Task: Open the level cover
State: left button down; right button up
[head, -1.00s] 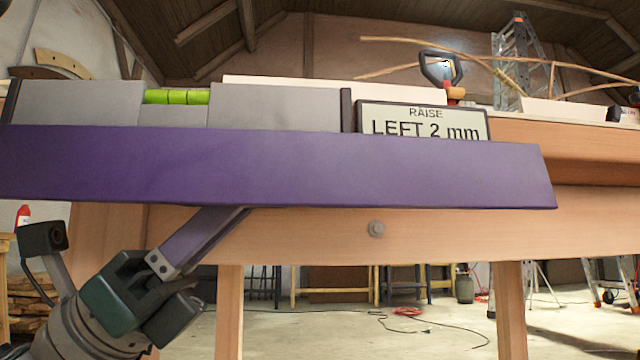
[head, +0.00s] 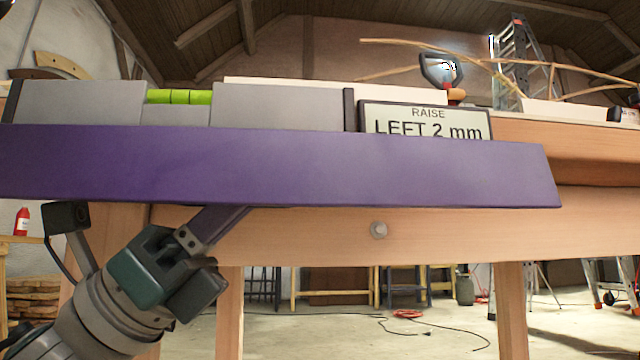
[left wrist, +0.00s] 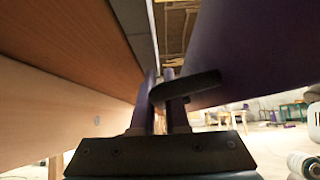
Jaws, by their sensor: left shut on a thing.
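The cover (head: 300,168) is a long purple panel standing lengthwise along the front of the grey level (head: 275,105). The level's green vial (head: 178,97) shows above the cover's top edge. My left gripper (head: 238,213) reaches up from below, its fingertips hidden behind the cover's lower edge. In the left wrist view the purple cover (left wrist: 248,45) is on the right, and my left gripper (left wrist: 160,80) is shut on a dark rounded handle (left wrist: 190,88) beside it. My right gripper is in neither view.
A sign (head: 427,121) reading "RAISE LEFT 2 mm" stands behind the cover's right part. The wooden bench (head: 420,235) with a round grey bolt (head: 378,230) is behind and below. A red bottle (head: 22,221) stands far left. The floor beyond is mostly open.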

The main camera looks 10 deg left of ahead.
aim_at(289, 143)
pick_arm(q)
jog(key=s+n+t+y+p, duration=0.1)
jog(key=n+t+y+p, duration=0.3)
jog(key=n+p, duration=0.3)
jog(key=s+n+t+y+p, duration=0.1)
jog(key=n+t+y+p, duration=0.3)
jog(key=n+p, duration=0.3)
jog(key=n+t+y+p, duration=0.3)
jog(key=n+y+p, duration=0.2)
jog(key=n+p, duration=0.2)
jog(key=shift+s+d+r+t+p, duration=0.35)
jog(key=shift+s+d+t+p, duration=0.05)
jog(key=shift+p, duration=0.4)
jog(key=n+g+y+p, duration=0.1)
jog(key=n+g+p, duration=0.1)
jog(key=p, duration=0.5)
jog(key=s+r+n+g+y+p, duration=0.1)
jog(key=n+p, duration=0.3)
jog(key=p, duration=0.4)
jog(key=n+g+y+p, duration=0.2)
jog(key=n+y+p, duration=0.1)
jog(key=p, duration=0.5)
jog(key=shift+s+d+r+g, duration=0.25)
jog(key=shift+s+r+g, duration=0.1)
jog(key=shift+s+g, duration=0.05)
jog(key=shift+f+n+g+p, duration=0.1)
jog(key=shift+n+g+p, duration=0.3)
jog(key=shift+p, duration=0.55)
jog(key=shift+f, duration=0.1)
